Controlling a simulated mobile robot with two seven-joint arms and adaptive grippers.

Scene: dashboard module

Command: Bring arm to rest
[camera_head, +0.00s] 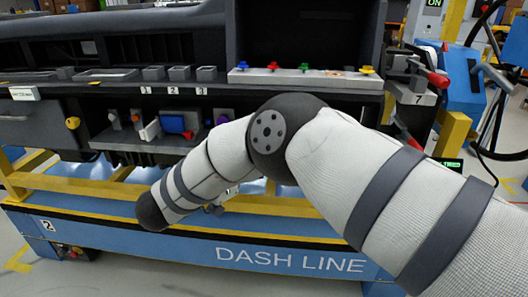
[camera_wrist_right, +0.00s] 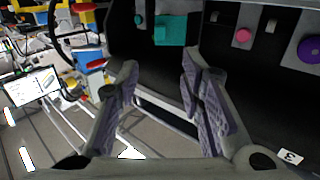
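My right arm (camera_head: 390,180) comes in from the right in the head view and reaches across the front of the dashboard module (camera_head: 140,60). Its elbow bends in front of the panel, and the forearm slopes down left above the blue beam. My right gripper is mostly hidden behind the arm there. In the right wrist view my right gripper (camera_wrist_right: 160,75) has its two fingers spread wide, with nothing held between them. Dark panels of the module lie beyond the fingers. My left gripper is in neither view.
A blue beam marked DASH LINE (camera_head: 190,240) with yellow rails runs below the module. A shelf strip with coloured knobs (camera_head: 300,78) and a red-handled lever (camera_head: 437,78) sit near the arm. The wrist view shows a teal block (camera_wrist_right: 170,30) and purple knob (camera_wrist_right: 311,48).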

